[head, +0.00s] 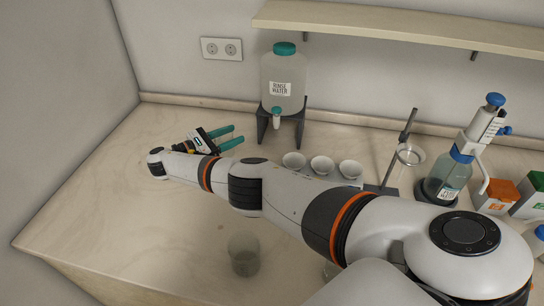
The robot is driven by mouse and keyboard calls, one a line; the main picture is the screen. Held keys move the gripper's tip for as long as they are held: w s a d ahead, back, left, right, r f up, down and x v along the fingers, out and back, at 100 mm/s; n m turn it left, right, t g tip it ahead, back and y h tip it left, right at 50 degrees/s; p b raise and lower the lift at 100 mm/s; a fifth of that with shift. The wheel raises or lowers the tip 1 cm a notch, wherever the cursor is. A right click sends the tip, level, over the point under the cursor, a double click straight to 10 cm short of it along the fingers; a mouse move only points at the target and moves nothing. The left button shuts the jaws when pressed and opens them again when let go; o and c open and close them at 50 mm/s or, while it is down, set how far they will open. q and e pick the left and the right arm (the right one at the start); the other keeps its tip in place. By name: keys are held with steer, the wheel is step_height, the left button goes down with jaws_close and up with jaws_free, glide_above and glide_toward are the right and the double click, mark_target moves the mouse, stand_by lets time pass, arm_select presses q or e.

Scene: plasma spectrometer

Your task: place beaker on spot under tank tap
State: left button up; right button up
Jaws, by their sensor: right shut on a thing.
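The rinse water tank (283,80) is a clear jug with a teal lid. It stands on a dark stand (263,128), with its white and teal tap (277,119) at the front. My right gripper (238,138) is left of the stand, its teal fingers pointing right. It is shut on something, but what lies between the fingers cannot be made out. A clear glass beaker (243,258) stands upright on the bench near the front, below my right arm in the picture and apart from the gripper. The spot under the tap is not clearly visible. My left gripper is out of view.
Several white cups (321,165) stand right of the tank, behind my right arm. Further right are a ring stand (393,160), a dispenser bottle (452,175) and an orange-lidded box (500,193). Another glass piece (331,270) is mostly hidden by my arm. The bench's left side is clear.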

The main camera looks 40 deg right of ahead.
mark_target(232, 155)
steer(key=f+b, duration=0.1)
steer(key=f, duration=0.1)
steer(key=f+b, duration=0.3)
steer(key=f, duration=0.1)
steer(key=shift+w+f, duration=0.25)
steer(key=shift+w, duration=0.1)
steer(key=shift+s+f+b, duration=0.1)
steer(key=shift+f+b, duration=0.4)
steer(key=shift+b, duration=0.25)
steer(key=shift+d, duration=0.2)
steer(key=d, duration=0.5)
steer(key=s+d+p, duration=0.1)
steer(key=d, duration=0.5)
steer(key=s+d, duration=0.1)
steer(key=d, duration=0.5)
steer(key=shift+d+p, duration=0.2)
steer(key=shift+p, duration=0.15)
steer(key=shift+f+b, duration=0.85)
steer(key=shift+f, duration=1)
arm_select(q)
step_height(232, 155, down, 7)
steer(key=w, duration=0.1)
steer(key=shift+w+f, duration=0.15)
arm_select(e)
steer(key=o, duration=1.1)
steer(key=shift+c, duration=0.2)
